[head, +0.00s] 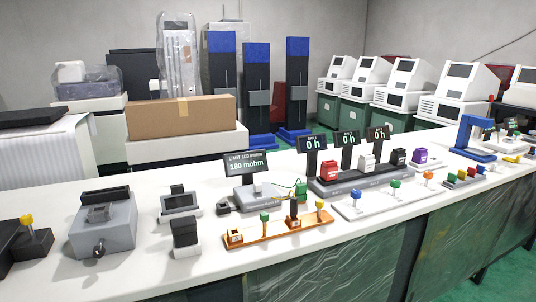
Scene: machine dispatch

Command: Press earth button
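A tester with a small black screen (245,165) stands on the white counter (150,270) near the middle. Its screen reads "180 mohm" under a smaller line that seems to start with "LIMIT". Its grey base (252,195) carries lettering too small to read. A black piece (224,208) lies at the base's left, and a green piece (301,189) with a cable stands at its right. I cannot tell which part is the earth button, as no button is clearly labelled. My gripper is not in view.
In front of the tester is an orange tray (262,239) with coloured plugs. Right of it, a dark dock (345,186) holds red, white and black blocks under "0 h" screens. A grey device (103,232) stands left. A cardboard box (180,118) is behind.

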